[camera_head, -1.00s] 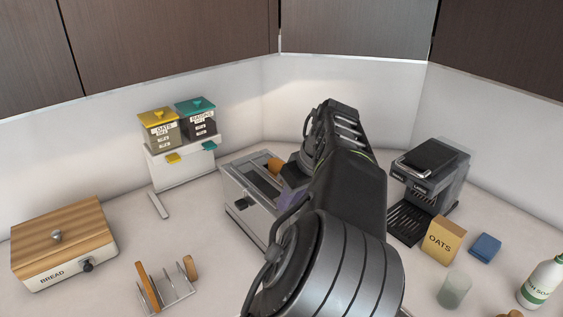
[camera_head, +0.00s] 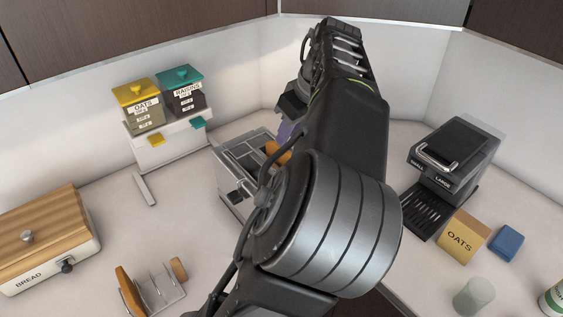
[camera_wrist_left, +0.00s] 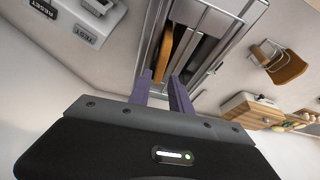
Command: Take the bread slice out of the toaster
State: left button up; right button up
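The toaster (camera_head: 233,190) is a metal box on the counter in the middle of the head view, partly hidden behind my left arm. The brown bread slice (camera_head: 279,153) pokes up from its far slot. In the left wrist view the slice (camera_wrist_left: 166,50) stands in the toaster slot, just beyond the purple fingertips. My left gripper (camera_wrist_left: 163,78) is open and empty, its two fingers apart, with the slice's near end in front of the gap. In the head view, the left gripper (camera_head: 286,130) is mostly hidden by its own arm. My right gripper is in neither view.
A toast rack (camera_head: 160,290) holding slices and a bread box (camera_head: 40,250) stand at left. Jars of oats (camera_head: 140,110) and raisins (camera_head: 182,95) sit on a white stand behind. A coffee machine (camera_head: 450,165), oats box (camera_head: 462,235), blue sponge (camera_head: 506,243) and glass (camera_head: 473,297) are right.

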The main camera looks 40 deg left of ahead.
pick_arm(q)
jog(key=shift+a+f, duration=0.25)
jog(key=shift+f, duration=0.4)
jog(key=shift+a+f+p, duration=0.3)
jog(key=shift+f+p, duration=0.1)
jog(key=shift+f, duration=0.05)
jog(key=x, duration=0.4)
jog(key=shift+w+f+p, duration=0.1)
jog(key=shift+p, duration=0.3)
grip_shut()
